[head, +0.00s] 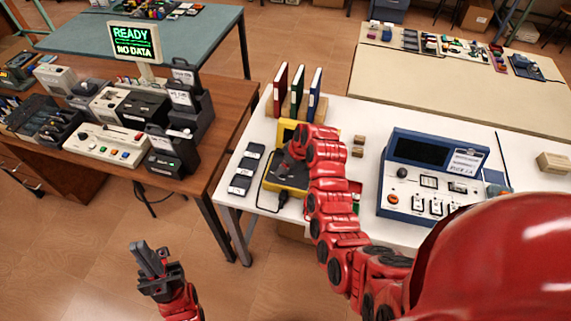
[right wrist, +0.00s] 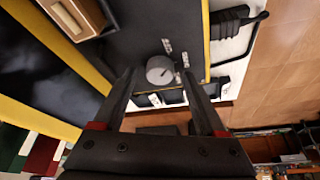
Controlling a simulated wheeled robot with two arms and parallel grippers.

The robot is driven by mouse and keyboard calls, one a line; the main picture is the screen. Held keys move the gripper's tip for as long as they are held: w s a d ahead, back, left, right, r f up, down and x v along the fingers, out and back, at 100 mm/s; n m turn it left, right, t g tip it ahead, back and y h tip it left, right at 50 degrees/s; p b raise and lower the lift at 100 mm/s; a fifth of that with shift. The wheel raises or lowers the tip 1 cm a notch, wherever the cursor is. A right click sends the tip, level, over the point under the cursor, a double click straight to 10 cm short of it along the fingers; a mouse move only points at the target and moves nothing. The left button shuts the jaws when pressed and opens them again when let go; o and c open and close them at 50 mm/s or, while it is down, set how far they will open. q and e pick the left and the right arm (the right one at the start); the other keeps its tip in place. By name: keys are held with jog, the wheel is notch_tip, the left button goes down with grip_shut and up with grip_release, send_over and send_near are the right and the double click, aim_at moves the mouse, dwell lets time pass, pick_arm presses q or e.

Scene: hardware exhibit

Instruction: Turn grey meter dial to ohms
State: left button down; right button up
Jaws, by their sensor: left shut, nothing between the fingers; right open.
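The meter has a dark face and a yellow edge (head: 285,187) and lies on the white table under my right arm. Its round grey dial (right wrist: 160,70) shows in the right wrist view, with a dark pointer mark and small white labels beside it that are too small to read. My right gripper (right wrist: 160,80) is open, with one finger on each side of the dial; whether they touch it I cannot tell. In the head view that gripper (head: 290,152) is over the meter and hides its dial. My left gripper (head: 150,260) is shut and empty above the floor at lower left.
Black-cased items (head: 245,168) lie left of the meter, and red, green and blue binders (head: 297,92) stand behind it. A blue bench instrument (head: 430,175) is on the right. A brown table (head: 215,150) with a "READY / NO DATA" screen (head: 131,41) stands to the left.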

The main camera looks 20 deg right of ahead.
jog(key=shift+w+f, duration=0.15)
jog(key=shift+f, duration=0.1)
grip_shut()
